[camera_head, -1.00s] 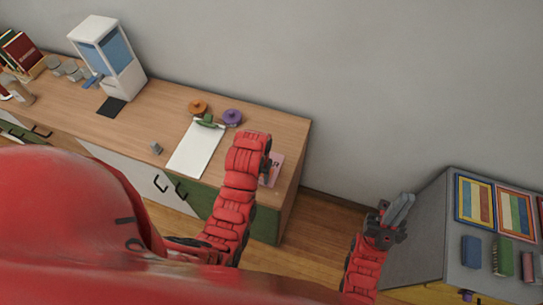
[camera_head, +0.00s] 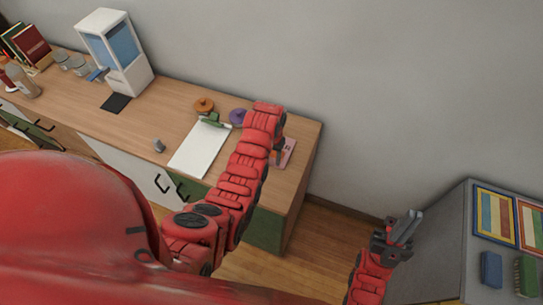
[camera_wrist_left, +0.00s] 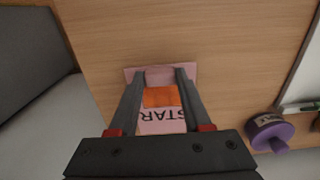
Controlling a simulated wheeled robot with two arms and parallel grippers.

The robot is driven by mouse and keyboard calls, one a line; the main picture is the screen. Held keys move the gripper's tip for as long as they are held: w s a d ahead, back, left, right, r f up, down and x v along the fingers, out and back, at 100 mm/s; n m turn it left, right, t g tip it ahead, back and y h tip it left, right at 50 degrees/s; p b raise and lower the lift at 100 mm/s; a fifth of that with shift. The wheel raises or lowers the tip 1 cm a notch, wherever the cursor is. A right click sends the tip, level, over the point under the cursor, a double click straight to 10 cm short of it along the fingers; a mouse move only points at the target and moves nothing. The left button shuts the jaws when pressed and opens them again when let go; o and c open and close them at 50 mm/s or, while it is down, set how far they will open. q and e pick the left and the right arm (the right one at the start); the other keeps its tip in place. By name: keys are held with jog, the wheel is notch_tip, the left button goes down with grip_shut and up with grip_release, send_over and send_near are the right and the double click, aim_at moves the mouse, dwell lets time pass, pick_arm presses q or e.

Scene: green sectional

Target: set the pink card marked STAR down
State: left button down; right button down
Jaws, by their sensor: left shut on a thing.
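The pink card marked STAR (camera_wrist_left: 160,122) is under my left gripper in the left wrist view, with its lettering upside down. An orange piece on the card sits between the two dark fingers (camera_wrist_left: 160,88), which are shut on it. In the head view the card (camera_head: 288,152) shows beside my left gripper (camera_head: 272,140), over the right end of the wooden counter (camera_head: 300,130). I cannot tell whether the card touches the counter. My right gripper (camera_head: 408,228) is empty and raised in front of the wall at the right; its finger gap is unclear.
A white clipboard (camera_head: 198,150) and a purple knobbed object (camera_head: 238,116) are left of the card; the purple one also shows in the wrist view (camera_wrist_left: 270,133). An orange knobbed object (camera_head: 204,104) is behind. A grey cabinet (camera_head: 450,225) stands right, past a floor gap.

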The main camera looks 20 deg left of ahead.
pick_arm(q)
jog(key=shift+f, duration=0.15)
jog(key=shift+f, duration=0.1)
jog(key=shift+c, duration=1.8)
grip_release()
